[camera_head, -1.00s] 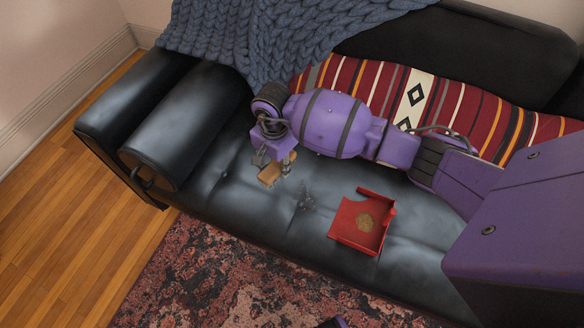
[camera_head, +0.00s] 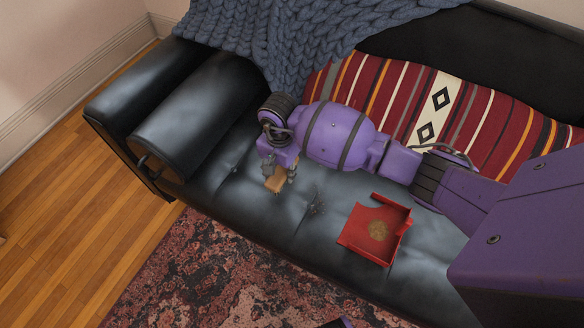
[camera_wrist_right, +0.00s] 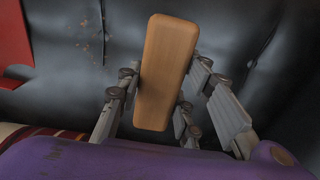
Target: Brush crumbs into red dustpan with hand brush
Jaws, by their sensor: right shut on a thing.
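Part of the dustpan (camera_wrist_right: 14,35) shows at the left edge of the right wrist view. A few scattered crumbs (camera_wrist_right: 88,35) lie on the seat between the dustpan and my right gripper. My right gripper (camera_head: 278,172) is shut on the wooden block of the hand brush (camera_head: 275,183), left of the dustpan. In the right wrist view the brush (camera_wrist_right: 167,75) sits between the fingers (camera_wrist_right: 160,105); its bristles are hidden.
The black sofa (camera_head: 265,208) has a rolled armrest at left. A blue knitted throw (camera_head: 265,40) and a striped cushion (camera_head: 470,115) lie along the back, close behind my right arm. A patterned rug (camera_head: 200,270) covers the floor in front.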

